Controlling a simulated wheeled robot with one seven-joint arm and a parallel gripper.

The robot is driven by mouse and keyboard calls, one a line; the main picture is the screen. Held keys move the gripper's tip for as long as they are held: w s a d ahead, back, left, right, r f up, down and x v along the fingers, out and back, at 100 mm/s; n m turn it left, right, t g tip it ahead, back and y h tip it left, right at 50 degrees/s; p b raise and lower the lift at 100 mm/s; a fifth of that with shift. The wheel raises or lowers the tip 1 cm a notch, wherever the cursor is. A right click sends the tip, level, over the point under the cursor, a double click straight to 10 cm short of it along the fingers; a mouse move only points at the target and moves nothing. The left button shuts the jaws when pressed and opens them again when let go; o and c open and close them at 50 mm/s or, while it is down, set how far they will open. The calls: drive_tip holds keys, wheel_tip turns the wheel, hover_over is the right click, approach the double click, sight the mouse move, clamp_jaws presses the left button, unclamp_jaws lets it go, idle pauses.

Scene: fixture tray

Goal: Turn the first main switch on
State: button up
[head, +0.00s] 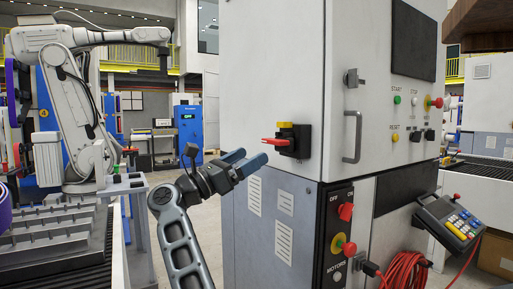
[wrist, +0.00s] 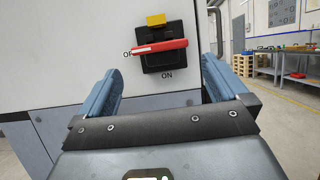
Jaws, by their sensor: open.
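The main switch is a black block (head: 300,146) with a red handle (head: 276,142) and a yellow part (head: 285,125), on the side wall of the tall white cabinet. In the wrist view the red handle (wrist: 160,46) lies nearly horizontal, its left end by the partly covered OFF label (wrist: 127,54). The ON label (wrist: 167,76) is below the block. My gripper (head: 247,160) is open and empty, just left of and slightly below the switch in the head view. In the wrist view its two blue fingers flank the switch from below, apart from the handle.
A lower black panel (head: 336,232) on the cabinet's front carries a red rotary knob (head: 346,211) and a red button (head: 348,247). A grey door handle (head: 352,138), a tilted keypad console (head: 449,222) and coiled red cable (head: 406,270) are at right. A white robot arm (head: 75,100) stands at left.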

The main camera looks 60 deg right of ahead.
sight(279, 142)
drive_tip(key=p+x, duration=0.2)
drive_tip(key=x, duration=0.5)
drive_tip(key=shift+s+d+r, duration=0.15)
drive_tip(key=shift+d+r, duration=0.1)
drive_tip(key=c, duration=0.7)
drive_tip(key=shift+c, duration=0.2)
